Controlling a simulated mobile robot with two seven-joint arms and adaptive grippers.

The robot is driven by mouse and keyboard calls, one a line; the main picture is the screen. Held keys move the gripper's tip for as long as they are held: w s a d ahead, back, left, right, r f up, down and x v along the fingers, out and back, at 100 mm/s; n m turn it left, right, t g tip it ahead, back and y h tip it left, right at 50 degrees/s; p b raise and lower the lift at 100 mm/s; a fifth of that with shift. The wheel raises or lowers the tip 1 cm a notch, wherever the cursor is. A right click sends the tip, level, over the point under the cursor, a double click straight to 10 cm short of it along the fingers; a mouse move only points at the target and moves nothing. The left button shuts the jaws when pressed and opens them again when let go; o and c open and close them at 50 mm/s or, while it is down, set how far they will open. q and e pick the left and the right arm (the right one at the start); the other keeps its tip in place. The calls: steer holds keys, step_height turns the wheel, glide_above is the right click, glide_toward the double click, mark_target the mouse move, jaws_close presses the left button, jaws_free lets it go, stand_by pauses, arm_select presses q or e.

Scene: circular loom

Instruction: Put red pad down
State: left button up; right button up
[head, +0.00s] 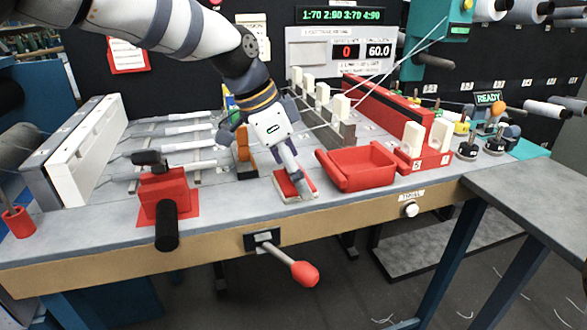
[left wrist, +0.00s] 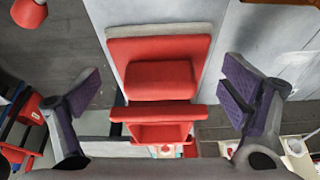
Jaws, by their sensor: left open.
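The red pad (head: 284,187) lies on a pale plate near the front edge of the bench. In the left wrist view the red pad (left wrist: 158,49) shows flat on a grey plate, with a raised red block on it. My left gripper (head: 297,188) is right over the pad in the head view and partly hides it. In the left wrist view my left gripper (left wrist: 162,93) is open, with one purple finger pad on each side of the red parts and clear gaps to both. My right gripper is not in view.
A red tray (head: 362,167) stands just right of my left gripper. A red block with a black handle (head: 166,205) stands to the left. A red-knobbed lever (head: 304,273) sticks out of the bench front.

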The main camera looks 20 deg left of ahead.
arm_select(q)
steer(key=v, duration=1.2)
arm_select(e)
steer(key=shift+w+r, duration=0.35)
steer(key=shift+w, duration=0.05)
arm_select(q)
steer(key=shift+p, duration=0.3)
